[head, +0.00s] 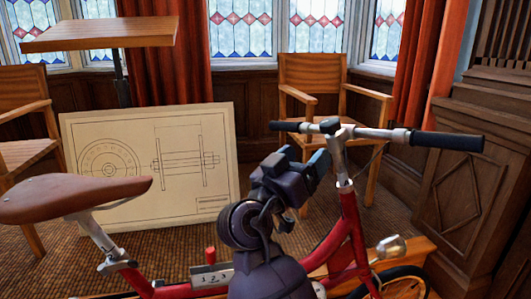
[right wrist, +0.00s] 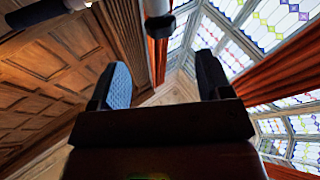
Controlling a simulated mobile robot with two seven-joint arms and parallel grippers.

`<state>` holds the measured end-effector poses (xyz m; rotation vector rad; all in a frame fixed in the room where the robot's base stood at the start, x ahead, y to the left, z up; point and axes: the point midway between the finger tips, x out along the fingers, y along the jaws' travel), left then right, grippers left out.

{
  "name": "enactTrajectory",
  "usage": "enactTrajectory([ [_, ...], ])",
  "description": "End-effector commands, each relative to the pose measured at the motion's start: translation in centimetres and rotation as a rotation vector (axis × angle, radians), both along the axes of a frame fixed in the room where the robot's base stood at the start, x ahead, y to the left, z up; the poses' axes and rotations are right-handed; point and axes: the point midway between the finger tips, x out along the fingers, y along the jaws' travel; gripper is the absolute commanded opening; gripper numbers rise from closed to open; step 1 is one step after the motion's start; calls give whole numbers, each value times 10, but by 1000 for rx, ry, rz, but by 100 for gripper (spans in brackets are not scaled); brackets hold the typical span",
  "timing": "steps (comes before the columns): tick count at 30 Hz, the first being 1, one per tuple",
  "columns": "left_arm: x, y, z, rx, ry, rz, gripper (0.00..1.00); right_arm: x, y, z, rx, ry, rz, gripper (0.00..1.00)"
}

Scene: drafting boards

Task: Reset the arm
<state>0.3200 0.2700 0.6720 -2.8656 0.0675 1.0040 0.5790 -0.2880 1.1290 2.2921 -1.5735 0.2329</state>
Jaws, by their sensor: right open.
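My right gripper (head: 303,174) is raised in the middle of the head view, in front of the red bicycle frame (head: 345,232) and left of the handlebar stem. In the right wrist view its two fingers stand wide apart with nothing between them, so the right gripper (right wrist: 163,82) is open and empty. The dark wrist and forearm below it hide part of the bicycle. My left gripper is not in view.
A bicycle handlebar (head: 375,134) is close on the right, with a brown saddle (head: 75,196) at left. A drawing board (head: 215,125) leans behind. Wooden chairs (head: 310,72) and a small raised tabletop (head: 100,33) stand near the windows. Carpet shows between them.

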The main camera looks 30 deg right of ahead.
Motion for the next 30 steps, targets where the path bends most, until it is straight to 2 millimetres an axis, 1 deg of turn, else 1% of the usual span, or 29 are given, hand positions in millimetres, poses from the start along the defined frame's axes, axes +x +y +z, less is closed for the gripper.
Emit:
enactTrajectory([
  [6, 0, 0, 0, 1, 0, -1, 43, 0, 0, 0, -10, 13, -3, 72],
  [8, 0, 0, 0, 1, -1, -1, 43, 5, 3, 2, -36, 40, 18, 72],
  [11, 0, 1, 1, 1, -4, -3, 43, 22, 12, 1, -55, 85, 123, 72],
  [15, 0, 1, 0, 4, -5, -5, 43, 52, 36, -5, -76, 132, 342, 72],
  [17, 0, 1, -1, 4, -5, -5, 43, 62, 45, -11, -84, 152, 435, 72],
  [20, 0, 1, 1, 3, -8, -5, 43, 73, 59, -30, -90, 193, 581, 72],
  [23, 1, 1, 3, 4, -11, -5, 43, 77, 71, -57, -85, 237, 718, 72],
  [26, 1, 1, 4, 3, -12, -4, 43, 73, 79, -90, -60, 276, 847, 72],
  [30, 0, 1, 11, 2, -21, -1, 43, 55, 83, -142, 5, 328, 997, 72],
])
